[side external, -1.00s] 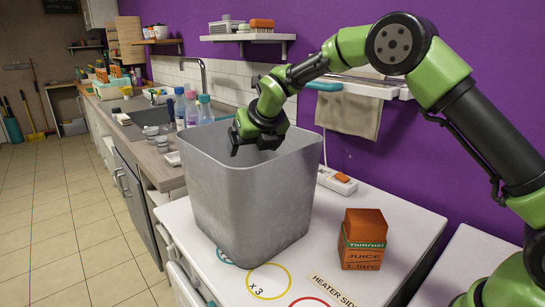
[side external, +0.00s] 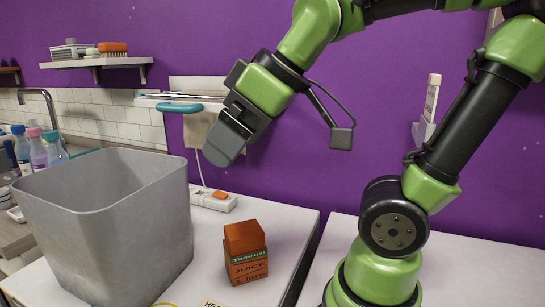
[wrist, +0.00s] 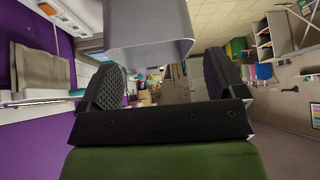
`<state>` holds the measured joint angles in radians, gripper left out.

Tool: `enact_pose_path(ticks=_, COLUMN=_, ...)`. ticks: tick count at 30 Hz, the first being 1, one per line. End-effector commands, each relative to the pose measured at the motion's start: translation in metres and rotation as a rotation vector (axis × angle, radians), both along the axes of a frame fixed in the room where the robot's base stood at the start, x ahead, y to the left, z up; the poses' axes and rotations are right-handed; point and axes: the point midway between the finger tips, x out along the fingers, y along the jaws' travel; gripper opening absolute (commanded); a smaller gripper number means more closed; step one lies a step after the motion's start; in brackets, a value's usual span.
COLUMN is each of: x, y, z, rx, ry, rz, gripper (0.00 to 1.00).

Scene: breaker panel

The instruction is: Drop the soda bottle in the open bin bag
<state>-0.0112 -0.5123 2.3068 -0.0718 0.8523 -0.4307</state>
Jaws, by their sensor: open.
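A tall grey bin (side external: 110,225) with an open top stands on the white worktop at the lower left. It also shows at the top of the wrist view (wrist: 150,30). I see no separate bag lining, and its floor is hidden. No soda bottle can be made out for sure; the bin's inside is mostly out of sight. My gripper (side external: 226,148) is up and to the right of the bin, tilted downward. In the wrist view its two fingers (wrist: 163,82) are spread with nothing between them.
An orange juice carton (side external: 246,253) stands on the worktop right of the bin. A power strip (side external: 213,200) lies behind. Several capped bottles (side external: 38,150) stand by the sink at far left. A wall rail with a cloth (side external: 198,130) is behind my gripper.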

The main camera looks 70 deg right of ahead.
Motion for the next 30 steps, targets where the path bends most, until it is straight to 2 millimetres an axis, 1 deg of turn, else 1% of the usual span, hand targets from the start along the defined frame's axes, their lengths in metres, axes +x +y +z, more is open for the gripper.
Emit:
enact_pose_path(ticks=1, x=-0.016, y=0.002, z=-0.004, rx=0.087, ry=0.006, rz=-0.096, gripper=0.89)
enact_pose_path(ticks=3, x=-0.032, y=0.005, z=-0.010, rx=0.197, ry=0.025, rz=-0.217, gripper=0.89)
enact_pose_path(ticks=7, x=-0.048, y=0.008, z=-0.018, rx=0.316, ry=0.050, rz=-0.347, gripper=0.89)
enact_pose_path(ticks=11, x=-0.052, y=0.008, z=-0.021, rx=0.347, ry=0.058, rz=-0.383, gripper=0.89)
enact_pose_path(ticks=30, x=-0.051, y=0.008, z=-0.020, rx=0.343, ry=0.056, rz=-0.378, gripper=0.89)
